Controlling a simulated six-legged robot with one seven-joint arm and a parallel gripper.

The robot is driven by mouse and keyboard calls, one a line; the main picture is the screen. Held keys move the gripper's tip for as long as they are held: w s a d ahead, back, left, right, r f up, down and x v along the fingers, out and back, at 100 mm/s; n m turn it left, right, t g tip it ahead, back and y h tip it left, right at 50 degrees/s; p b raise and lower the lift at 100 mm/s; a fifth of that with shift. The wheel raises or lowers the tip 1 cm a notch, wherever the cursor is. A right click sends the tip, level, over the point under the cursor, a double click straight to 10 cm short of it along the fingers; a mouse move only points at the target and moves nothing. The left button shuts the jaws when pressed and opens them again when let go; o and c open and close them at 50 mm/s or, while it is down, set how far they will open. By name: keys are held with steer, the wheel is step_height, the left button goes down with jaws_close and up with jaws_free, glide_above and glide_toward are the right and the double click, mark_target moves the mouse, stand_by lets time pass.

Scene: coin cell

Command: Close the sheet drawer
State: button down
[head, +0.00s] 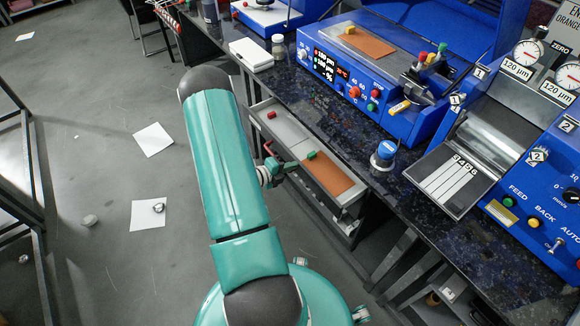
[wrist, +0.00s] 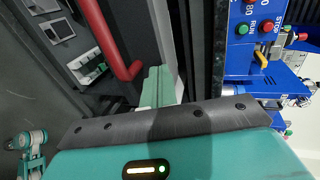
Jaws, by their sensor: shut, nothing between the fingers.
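The sheet drawer (head: 290,131) stands pulled out from under the dark speckled bench in the head view. A copper-coloured sheet (head: 332,177), a red block (head: 271,115) and a green block (head: 311,155) show in it. Its red bar handle (head: 268,150) is on the front, partly behind my arm; the handle also shows large in the wrist view (wrist: 112,45). My gripper (head: 290,166) is at the drawer front, close beside the handle. In the wrist view its teal fingers (wrist: 163,75) are together and empty, to the right of the handle. Whether they touch the drawer is unclear.
The bench (head: 365,160) carries a blue coater (head: 365,70), a blue roller machine (head: 500,150) and a small blue-capped jar (head: 384,153). White paper sheets (head: 153,139) lie on the grey floor at left, which is largely open. A dark frame stands at the far left.

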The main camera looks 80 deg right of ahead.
steer(key=s+d, duration=0.2)
steer(key=d, duration=0.1)
steer(key=s+d, duration=0.6)
steer(key=shift+s+d, duration=0.15)
steer(key=shift+d, duration=0.15)
steer(key=shift+s+d+r, duration=0.1)
steer(key=shift+s+d, duration=0.15)
steer(key=shift+w+a, duration=0.2)
steer(key=f+v, duration=0.1)
steer(key=v, duration=1.2)
steer(key=shift+w+a, duration=0.35)
steer(key=shift+a, duration=0.05)
